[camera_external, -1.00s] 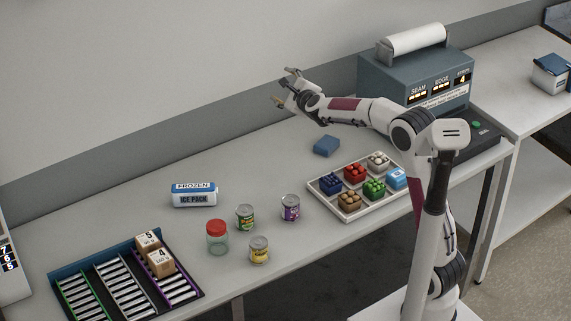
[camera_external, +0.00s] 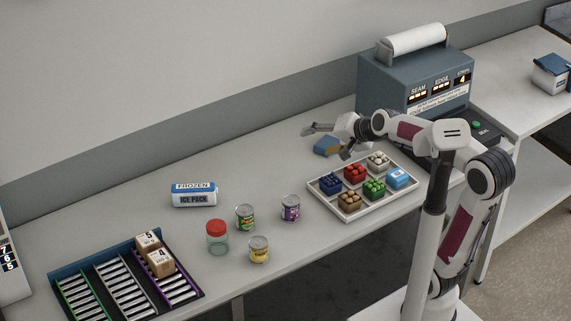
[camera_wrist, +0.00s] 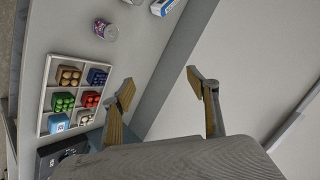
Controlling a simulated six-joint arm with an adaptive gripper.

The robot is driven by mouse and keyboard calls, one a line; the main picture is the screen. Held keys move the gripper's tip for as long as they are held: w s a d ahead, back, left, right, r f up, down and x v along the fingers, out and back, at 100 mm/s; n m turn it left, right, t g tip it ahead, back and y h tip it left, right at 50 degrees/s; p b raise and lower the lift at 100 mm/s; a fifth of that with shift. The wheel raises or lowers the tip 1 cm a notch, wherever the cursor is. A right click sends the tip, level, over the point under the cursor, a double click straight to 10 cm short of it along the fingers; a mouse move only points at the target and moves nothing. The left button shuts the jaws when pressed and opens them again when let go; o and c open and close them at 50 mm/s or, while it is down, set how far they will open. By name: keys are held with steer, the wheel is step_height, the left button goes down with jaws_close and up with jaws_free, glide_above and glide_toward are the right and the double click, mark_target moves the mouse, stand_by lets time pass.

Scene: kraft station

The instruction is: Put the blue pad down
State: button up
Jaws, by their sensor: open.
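The blue pad (camera_external: 322,145) lies on the table behind the sorting tray in the external view, partly covered by my gripper. My gripper (camera_external: 327,143) is open, with one finger to the left of the pad and the other to its lower right in the picture. I cannot tell whether a finger touches the pad. In the wrist view my gripper (camera_wrist: 160,84) has its two fingers wide apart with nothing between them, and the pad does not show there.
The white tray (camera_external: 349,213) with several coloured block groups is just in front. A blue-grey machine (camera_external: 400,80) stands behind to the right. Several cans, a red-lidded jar (camera_external: 217,238) and an ice pack (camera_external: 194,194) stand left. The table between ice pack and pad is clear.

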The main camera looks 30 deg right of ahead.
steer(key=s+d+f+n+g+h, duration=0.1)
steer(key=s+d+f+n, duration=0.1)
steer(key=s, duration=0.5)
steer(key=s+d+f+n+g, duration=0.2)
steer(key=s+f+n, duration=0.2)
steer(key=s, duration=0.4)
steer(key=s+d+f+n+g+h, duration=0.1)
steer(key=s+d+f+n, duration=0.1)
steer(key=s+f, duration=0.3)
steer(key=s+n, duration=0.1)
steer(key=s, duration=0.2)
steer(key=shift+s+d+g+h, duration=0.15)
steer(key=shift+g+h, duration=0.15)
